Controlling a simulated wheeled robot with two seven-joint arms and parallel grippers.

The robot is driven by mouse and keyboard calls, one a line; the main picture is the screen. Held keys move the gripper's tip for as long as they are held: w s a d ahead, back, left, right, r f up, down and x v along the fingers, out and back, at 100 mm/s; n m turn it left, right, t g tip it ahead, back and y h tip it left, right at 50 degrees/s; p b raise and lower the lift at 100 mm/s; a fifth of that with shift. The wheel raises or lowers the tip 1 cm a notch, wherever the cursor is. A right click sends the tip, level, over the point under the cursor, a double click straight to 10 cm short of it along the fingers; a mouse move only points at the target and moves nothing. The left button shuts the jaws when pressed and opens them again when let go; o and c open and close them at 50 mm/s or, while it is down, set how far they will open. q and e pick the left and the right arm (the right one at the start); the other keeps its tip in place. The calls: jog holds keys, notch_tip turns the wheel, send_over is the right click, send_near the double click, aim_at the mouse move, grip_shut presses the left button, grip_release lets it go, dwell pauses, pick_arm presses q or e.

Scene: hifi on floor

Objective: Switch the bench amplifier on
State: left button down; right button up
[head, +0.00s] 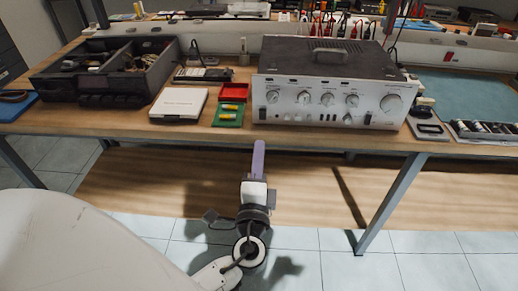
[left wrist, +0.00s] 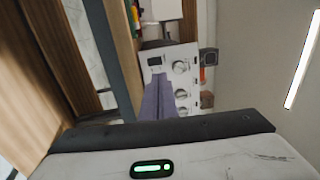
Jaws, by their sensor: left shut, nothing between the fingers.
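The bench amplifier (head: 300,119) stands on the bench, with a silver front panel, several knobs, small switches and a dark top with a handle. A small dark switch (head: 262,114) sits at the panel's lower left; its on or off state is too small to tell. My left gripper (head: 259,143) has purple fingers, shut and empty, just in front of and below the panel's left end. In the left wrist view the shut fingers (left wrist: 158,100) point at the amplifier panel (left wrist: 172,72), partly covering it. Contact cannot be told. My right gripper is not in view.
Left of the amplifier are a green and red tray (head: 229,112) with yellow items, a white box (head: 179,105) and a dark divided bin (head: 108,77). Right are a small device (head: 428,128) and a battery tray (head: 484,130). The bench's front edge (head: 330,142) lies close to my gripper.

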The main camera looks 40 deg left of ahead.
pick_arm(q)
jog(key=p, duration=0.2)
send_near(263, 111)
jog(key=x, duration=0.5)
jog(key=shift+w+a+f, duration=0.1)
jog(key=shift+w+a, duration=0.05)
jog(key=shift+w, duration=0.05)
jog(key=shift+w+a, duration=0.3)
jog(key=shift+w, duration=0.15)
jog(key=shift+w+a+b, duration=0.1)
jog(key=shift+b, duration=0.2)
jog(key=shift+s+d, duration=0.3)
jog(key=shift+d, duration=0.05)
jog(key=s+d+r, duration=0.1)
jog(key=s+d, duration=0.2)
jog(key=s, duration=0.2)
jog(key=s+d+b, duration=0.1)
jog(key=s+d, duration=0.2)
jog(key=s, duration=0.3)
jog(key=shift+s+d+r, duration=0.15)
jog(key=shift+d+r, duration=0.2)
jog(key=shift+r, duration=0.05)
